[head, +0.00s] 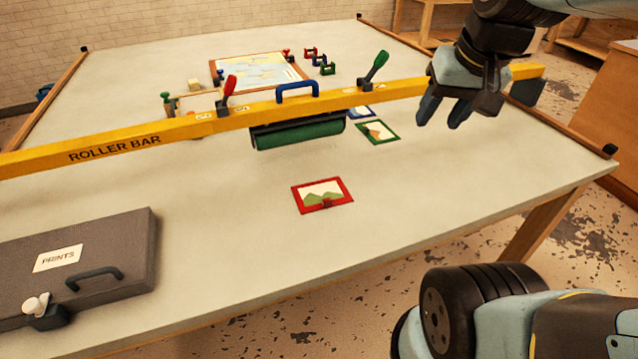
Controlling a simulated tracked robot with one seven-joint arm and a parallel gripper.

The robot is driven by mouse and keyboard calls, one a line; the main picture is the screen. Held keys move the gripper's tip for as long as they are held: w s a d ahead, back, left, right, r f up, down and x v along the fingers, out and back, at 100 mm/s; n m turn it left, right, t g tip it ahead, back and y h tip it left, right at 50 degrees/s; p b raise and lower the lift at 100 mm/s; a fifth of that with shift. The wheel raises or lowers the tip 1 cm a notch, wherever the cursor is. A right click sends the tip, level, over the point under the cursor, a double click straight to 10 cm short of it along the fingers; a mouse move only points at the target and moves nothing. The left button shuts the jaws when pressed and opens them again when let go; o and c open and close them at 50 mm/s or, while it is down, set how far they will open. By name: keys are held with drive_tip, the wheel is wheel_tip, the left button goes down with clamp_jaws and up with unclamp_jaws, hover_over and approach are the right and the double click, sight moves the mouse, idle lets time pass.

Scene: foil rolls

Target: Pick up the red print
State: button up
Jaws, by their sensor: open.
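The red print (323,195) is a small red-framed picture of green hills, with a small red tab at its near edge. It lies flat on the bare near part of the table (235,225), in front of the yellow roller bar. My gripper (440,118) is open and empty, at the upper right of the head view. It is up and to the right of the red print, well apart from it, with its fingers pointing down.
The yellow roller bar (170,134), with a green roller (300,132) under it, crosses the table. A green-framed print (378,132) and a partly hidden blue one lie near its right part. Table around the red print is clear.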

drive_tip(key=w+a+f+m+g+y, duration=0.3)
drive_tip(key=w+f+m+g+y, duration=0.35)
drive_tip(key=w+f, duration=0.6)
drive_tip(key=m+g+y, duration=0.1)
drive_tip(key=m+y, duration=0.5)
drive_tip(key=m, duration=0.2)
approach(326, 199)
drive_tip(key=x, duration=0.3)
drive_tip(key=shift+a+f, duration=0.25)
drive_tip(key=shift+f, duration=0.25)
drive_tip(key=shift+r+x, duration=0.15)
drive_tip(key=shift+x, duration=1.2)
drive_tip(key=shift+r+x, duration=0.15)
drive_tip(key=shift+x, duration=1.2)
drive_tip(key=shift+s, duration=0.2)
clamp_jaws()
